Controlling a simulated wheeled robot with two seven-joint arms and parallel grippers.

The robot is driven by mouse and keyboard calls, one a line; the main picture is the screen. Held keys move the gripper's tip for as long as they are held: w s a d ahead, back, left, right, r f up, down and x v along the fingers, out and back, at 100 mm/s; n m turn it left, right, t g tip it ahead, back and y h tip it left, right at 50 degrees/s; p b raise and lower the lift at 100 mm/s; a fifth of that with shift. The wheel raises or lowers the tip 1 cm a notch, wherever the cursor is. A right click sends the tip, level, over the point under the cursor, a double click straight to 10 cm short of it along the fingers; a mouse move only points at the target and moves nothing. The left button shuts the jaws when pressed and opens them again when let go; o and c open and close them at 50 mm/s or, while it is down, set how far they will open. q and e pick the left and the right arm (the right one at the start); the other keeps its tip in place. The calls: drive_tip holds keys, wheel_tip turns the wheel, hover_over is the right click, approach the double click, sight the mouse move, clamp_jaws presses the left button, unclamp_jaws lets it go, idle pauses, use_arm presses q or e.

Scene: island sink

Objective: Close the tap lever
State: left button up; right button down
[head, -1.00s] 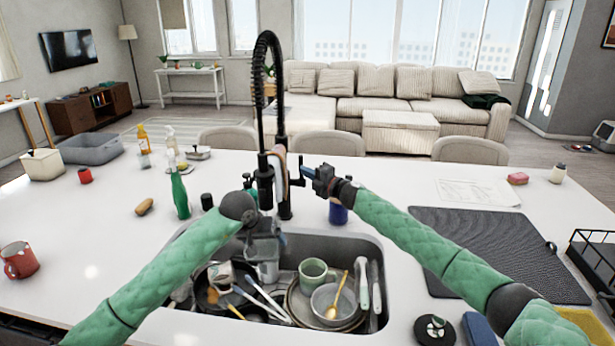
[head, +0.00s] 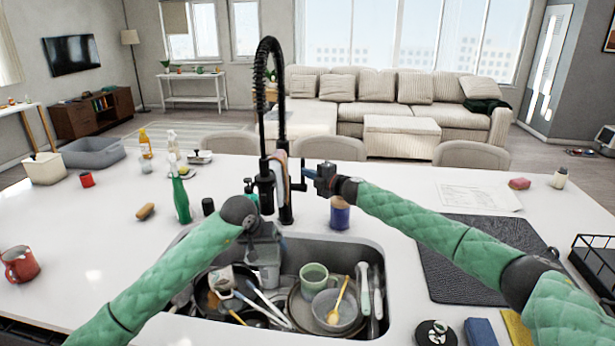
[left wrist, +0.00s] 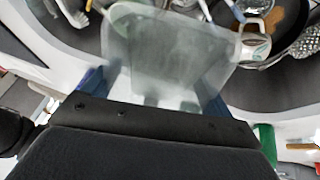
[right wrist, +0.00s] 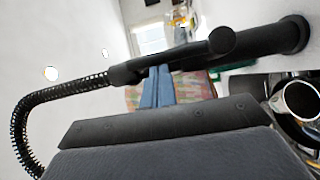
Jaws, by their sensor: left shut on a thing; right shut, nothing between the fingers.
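The black tap (head: 284,195) stands upright behind the sink, with a spring hose arching over its top. Its small lever (head: 299,174) is on the right side of the body; in the right wrist view a round-ended stub on the tap (right wrist: 222,40) appears to be this lever. My right gripper (head: 309,173) is shut and empty, its blue fingertips close beside the lever; contact cannot be told. In the right wrist view its fingers (right wrist: 157,88) lie just under the tap body. My left gripper (head: 262,236) is shut on a clear container (left wrist: 165,50), held over the sink.
The sink (head: 372,262) holds pans, a green mug (head: 314,277), a bowl and utensils. A patterned cloth (right wrist: 190,88) hangs by the tap. A green bottle (head: 180,197) stands left of it, a blue-and-brown jar (head: 339,217) right. A dark mat (head: 440,260) lies right of the sink.

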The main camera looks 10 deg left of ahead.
idle(0.4)
drive_tip(key=s+a+v, duration=0.1)
drive_tip(key=s+v, duration=0.1)
drive_tip(key=v, duration=1)
drive_tip(key=shift+s, duration=0.35)
drive_tip(key=shift+f, duration=0.15)
use_arm(q)
drive_tip(key=s+a+b, duration=0.3)
drive_tip(key=s, duration=0.4)
drive_tip(key=shift+s+a, duration=0.15)
drive_tip(key=shift+s, duration=0.05)
use_arm(e)
wheel_tip(320, 180, down, 3)
idle(1.4)
use_arm(q)
drive_tip(key=s+a+r+b, duration=0.1)
drive_tip(key=s+a+r, duration=0.1)
drive_tip(key=s+r, duration=0.2)
drive_tip(key=shift+s+b, duration=0.3)
drive_tip(key=shift+b, duration=0.05)
use_arm(e)
drive_tip(key=shift+f, duration=0.8)
use_arm(q)
drive_tip(key=shift+f, duration=0.1)
use_arm(e)
drive_tip(key=shift+s+f, duration=0.1)
idle(0.3)
